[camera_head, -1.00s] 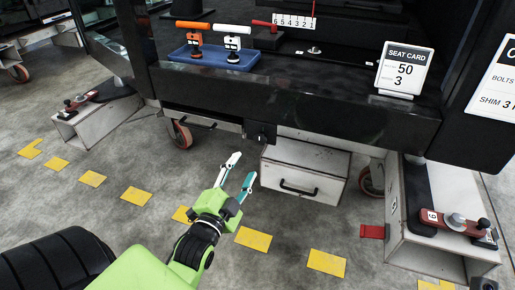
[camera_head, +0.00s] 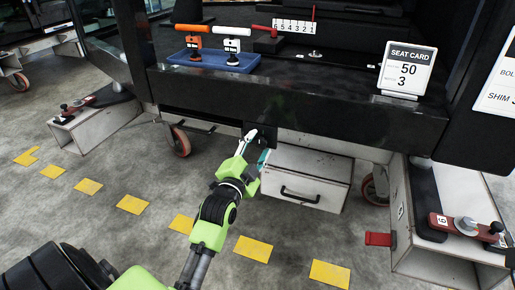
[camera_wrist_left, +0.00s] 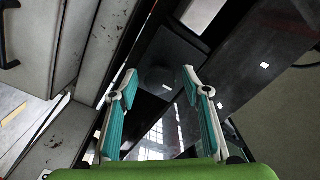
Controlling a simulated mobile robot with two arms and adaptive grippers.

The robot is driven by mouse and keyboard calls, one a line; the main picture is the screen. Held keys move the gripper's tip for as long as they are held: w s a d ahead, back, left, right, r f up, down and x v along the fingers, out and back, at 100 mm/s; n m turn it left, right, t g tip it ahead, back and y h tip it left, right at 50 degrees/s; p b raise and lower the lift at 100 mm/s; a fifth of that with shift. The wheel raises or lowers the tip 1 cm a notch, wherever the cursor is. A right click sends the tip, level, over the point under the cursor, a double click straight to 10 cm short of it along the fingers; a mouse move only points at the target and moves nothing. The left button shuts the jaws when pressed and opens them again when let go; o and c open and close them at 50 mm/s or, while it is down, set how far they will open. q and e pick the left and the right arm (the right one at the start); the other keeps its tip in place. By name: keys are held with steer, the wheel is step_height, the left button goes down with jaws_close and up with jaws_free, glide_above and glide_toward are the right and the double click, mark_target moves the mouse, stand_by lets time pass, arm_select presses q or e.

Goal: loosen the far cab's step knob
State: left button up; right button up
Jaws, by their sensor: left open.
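A dark block with a knob-like part (camera_head: 266,133) sits at the lower edge of the black cab beam in the head view. My left gripper (camera_head: 258,147) is at it, its fingers apart, and partly hides it. In the left wrist view a dark round knob (camera_wrist_left: 158,78) shows between the tips of my left gripper (camera_wrist_left: 159,88). The two teal pads stand to either side of it with gaps, and nothing is gripped. I cannot tell how deep the knob lies between the fingers. My right gripper is not in view.
A white drawer box (camera_head: 305,180) with a black handle is just right of my left gripper. A blue tray (camera_head: 240,66) with orange-handled and white-handled tools is on the beam, with a seat card (camera_head: 407,70) to the right. A caster (camera_head: 181,141) stands to the left.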

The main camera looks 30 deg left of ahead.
arm_select(q)
steer(key=c, duration=1.1)
